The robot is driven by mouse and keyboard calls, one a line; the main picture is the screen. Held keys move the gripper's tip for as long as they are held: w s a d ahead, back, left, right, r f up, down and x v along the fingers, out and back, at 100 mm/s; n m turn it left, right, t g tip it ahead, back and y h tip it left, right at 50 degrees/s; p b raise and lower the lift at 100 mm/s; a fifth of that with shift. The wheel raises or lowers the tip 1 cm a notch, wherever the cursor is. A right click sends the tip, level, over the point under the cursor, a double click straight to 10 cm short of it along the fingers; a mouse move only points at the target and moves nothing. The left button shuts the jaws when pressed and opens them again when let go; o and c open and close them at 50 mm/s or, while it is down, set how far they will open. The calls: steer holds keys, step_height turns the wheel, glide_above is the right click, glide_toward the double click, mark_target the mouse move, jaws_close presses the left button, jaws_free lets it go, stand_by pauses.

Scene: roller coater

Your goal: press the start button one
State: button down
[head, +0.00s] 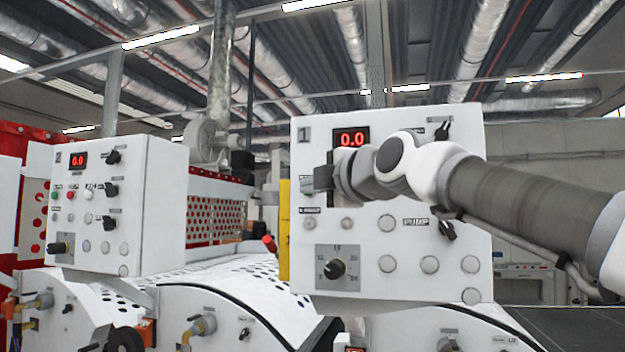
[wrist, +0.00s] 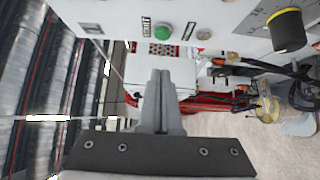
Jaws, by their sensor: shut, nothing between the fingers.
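The control panel marked 1 (head: 453,190) stands at the right in the head view, with a red 0.0 display (head: 351,138). In the wrist view a green button (wrist: 163,32) sits on the white panel (wrist: 215,14), next to small label plates. This matches start button one, though no readable word confirms it. The green button does not show on panel 1 in the head view, where my gripper (head: 308,184) covers the panel's left side. My gripper's fingers (wrist: 160,74) are shut and empty, just below the green button in the wrist picture. Whether they touch the panel is unclear.
A second control panel (head: 150,200) with its own buttons and 0.0 display stands at the left. Below the display on panel 1 are round grey buttons (head: 388,264) and a black dial (head: 334,268). White machine covers (head: 230,310) lie below.

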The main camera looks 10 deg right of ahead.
steer(key=w+p, duration=0.1)
steer(key=w+d+p, duration=0.1)
steer(key=w, duration=0.1)
steer(key=w+p, duration=0.1)
steer(key=w, duration=0.1)
steer(key=shift+w+d, duration=0.15)
steer(key=shift+d, duration=0.1)
steer(key=shift+d+b, duration=0.15)
steer(key=shift+b, duration=0.3)
